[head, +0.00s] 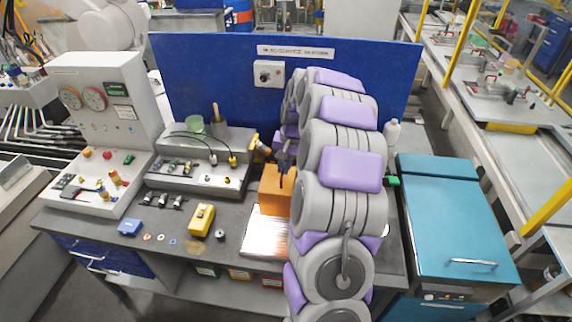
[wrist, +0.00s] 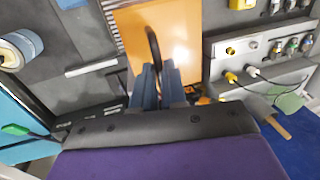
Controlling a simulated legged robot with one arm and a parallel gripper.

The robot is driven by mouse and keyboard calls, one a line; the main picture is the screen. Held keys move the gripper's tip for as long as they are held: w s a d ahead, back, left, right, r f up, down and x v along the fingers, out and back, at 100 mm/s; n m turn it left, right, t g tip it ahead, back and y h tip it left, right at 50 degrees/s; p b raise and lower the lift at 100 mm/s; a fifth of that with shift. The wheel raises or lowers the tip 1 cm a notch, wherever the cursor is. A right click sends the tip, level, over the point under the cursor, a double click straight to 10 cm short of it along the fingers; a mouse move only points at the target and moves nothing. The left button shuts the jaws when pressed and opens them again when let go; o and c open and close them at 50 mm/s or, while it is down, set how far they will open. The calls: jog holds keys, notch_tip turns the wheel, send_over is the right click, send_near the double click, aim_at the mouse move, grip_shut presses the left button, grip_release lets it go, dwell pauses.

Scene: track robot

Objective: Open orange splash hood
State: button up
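The orange splash hood (head: 275,190) stands on the bench, just left of my arm, and appears closed. In the wrist view its orange face (wrist: 185,30) fills the upper middle. A black curved handle (wrist: 152,42) sticks out from that face. My gripper (wrist: 160,72) is at the handle, with its two blue-grey fingers close together on either side of the handle's lower end. It appears shut on the handle, though exact contact is partly hidden. In the head view my gripper (head: 284,165) is small and dark against the hood's upper part.
A grey fixture block (head: 200,170) with cables stands left of the hood. A yellow meter (head: 201,219) and a blue item (head: 130,227) lie on the bench front. A blue panel (head: 215,75) stands behind. A teal cabinet (head: 455,215) is at the right.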

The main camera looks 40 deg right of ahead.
jog(key=shift+a+r, duration=0.15)
jog(key=shift+a, duration=0.45)
grip_shut()
jog(key=shift+s+d, duration=0.1)
jog(key=shift+d, duration=0.25)
jog(key=shift+r, duration=0.15)
jog(key=shift+s+d, duration=0.1)
jog(key=shift+d, duration=0.15)
jog(key=s+d+b, duration=0.1)
jog(key=s+d, duration=0.9)
jog(key=s, duration=0.2)
jog(key=shift+d, duration=0.1)
